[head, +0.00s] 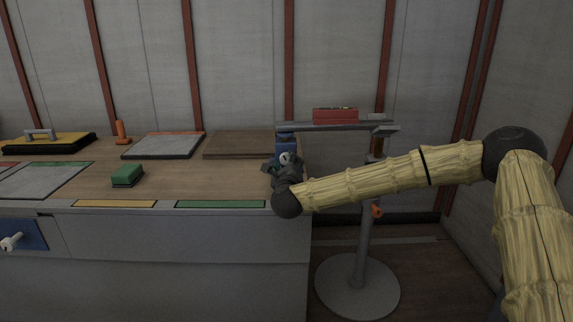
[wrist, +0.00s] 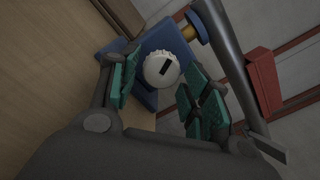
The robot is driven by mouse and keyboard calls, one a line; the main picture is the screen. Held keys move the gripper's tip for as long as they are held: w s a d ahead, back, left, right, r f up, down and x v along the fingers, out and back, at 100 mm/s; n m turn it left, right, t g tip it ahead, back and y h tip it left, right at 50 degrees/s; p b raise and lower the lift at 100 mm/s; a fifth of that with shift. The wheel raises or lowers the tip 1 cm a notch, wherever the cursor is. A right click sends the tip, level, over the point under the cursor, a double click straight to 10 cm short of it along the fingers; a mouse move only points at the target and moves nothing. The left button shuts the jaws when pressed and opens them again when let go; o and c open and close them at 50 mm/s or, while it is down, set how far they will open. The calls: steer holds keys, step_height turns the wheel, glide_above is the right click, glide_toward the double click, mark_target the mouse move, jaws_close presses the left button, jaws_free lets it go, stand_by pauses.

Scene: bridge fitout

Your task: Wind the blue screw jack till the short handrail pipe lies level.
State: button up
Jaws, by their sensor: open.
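The blue screw jack (head: 285,140) stands at the right end of the workbench, partly hidden by my gripper (head: 284,163). In the wrist view, its blue body (wrist: 139,50) carries a white ridged knob (wrist: 161,69) with a dark slot. My open gripper (wrist: 163,90) has its green pads on either side of the knob, with visible gaps. The short grey handrail pipe (head: 300,127) runs from above the jack to a stand on the right. It looks nearly level in the head view; a slight tilt cannot be judged. The pipe (wrist: 226,50) also crosses the wrist view.
A red block (head: 335,115) sits on the pipe. The pipe stand (head: 357,287) has a round floor base right of the bench. A green block (head: 127,175), grey trays (head: 163,146) and a brown board (head: 237,145) lie on the bench (head: 185,184). A wall stands behind.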

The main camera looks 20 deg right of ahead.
steer(key=shift+b+x, duration=0.35)
steer(key=shift+x, duration=1.15)
steer(key=shift+d, duration=0.1)
steer(key=c, duration=0.8)
steer(key=shift+o, duration=0.2)
steer(key=shift+r+p, duration=0.1)
steer(key=shift+p, duration=0.25)
